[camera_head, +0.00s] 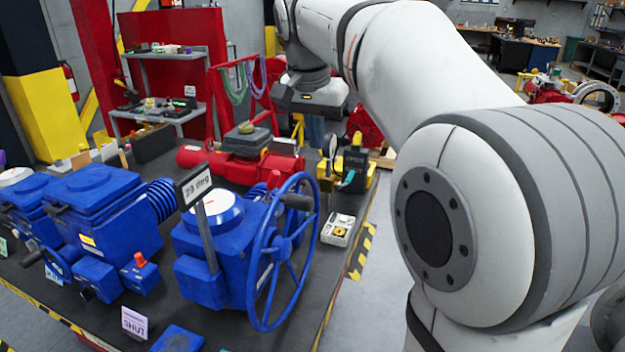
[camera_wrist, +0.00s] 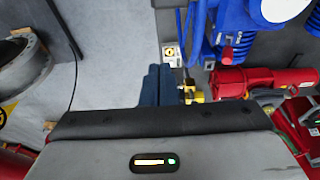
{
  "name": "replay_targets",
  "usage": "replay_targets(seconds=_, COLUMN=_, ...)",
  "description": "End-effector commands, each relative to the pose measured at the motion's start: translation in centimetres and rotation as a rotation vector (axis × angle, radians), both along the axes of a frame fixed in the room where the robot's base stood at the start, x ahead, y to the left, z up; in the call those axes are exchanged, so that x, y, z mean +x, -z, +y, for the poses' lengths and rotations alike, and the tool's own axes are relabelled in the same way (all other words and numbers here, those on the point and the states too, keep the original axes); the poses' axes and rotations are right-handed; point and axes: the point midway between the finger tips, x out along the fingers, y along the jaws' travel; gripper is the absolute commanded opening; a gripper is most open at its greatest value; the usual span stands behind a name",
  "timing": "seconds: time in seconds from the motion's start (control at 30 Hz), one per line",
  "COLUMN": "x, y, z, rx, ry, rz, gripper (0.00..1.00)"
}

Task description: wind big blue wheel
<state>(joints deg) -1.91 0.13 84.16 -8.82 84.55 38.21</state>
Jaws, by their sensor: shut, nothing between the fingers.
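The big blue wheel (camera_head: 284,246) is a spoked handwheel standing upright on the right side of a blue valve actuator (camera_head: 222,240). A dark crank handle (camera_head: 297,201) sticks out near its top. In the wrist view, blue parts of this unit (camera_wrist: 240,28) show at the top, partly cut off by the frame. My gripper (camera_head: 313,132) hangs in the air behind and above the wheel, clear of it. In the wrist view its two bluish fingers (camera_wrist: 160,85) are together, with nothing between them.
A "deg" sign (camera_head: 197,186) stands by the white-topped dial. A red actuator (camera_head: 240,160) lies behind, with a yellow-and-black device (camera_head: 352,165) to its right. A small grey control box (camera_head: 338,229) sits near the striped table edge. Another blue actuator (camera_head: 95,215) stands left.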

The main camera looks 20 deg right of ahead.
Motion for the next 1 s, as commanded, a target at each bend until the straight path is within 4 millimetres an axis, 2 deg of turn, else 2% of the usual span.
replay_targets(seconds=0.33, x=1.4, y=7.2, z=-1.1, rx=0.000, ry=-0.001, rz=0.004, gripper=0.00)
replay_targets(seconds=0.6, x=-1.0, y=8.6, z=0.8, rx=0.000, ry=-0.004, rz=0.000, gripper=0.00)
replay_targets(seconds=1.0, x=-1.4, y=8.9, z=1.2, rx=0.000, ry=-0.004, rz=-0.001, gripper=0.00)
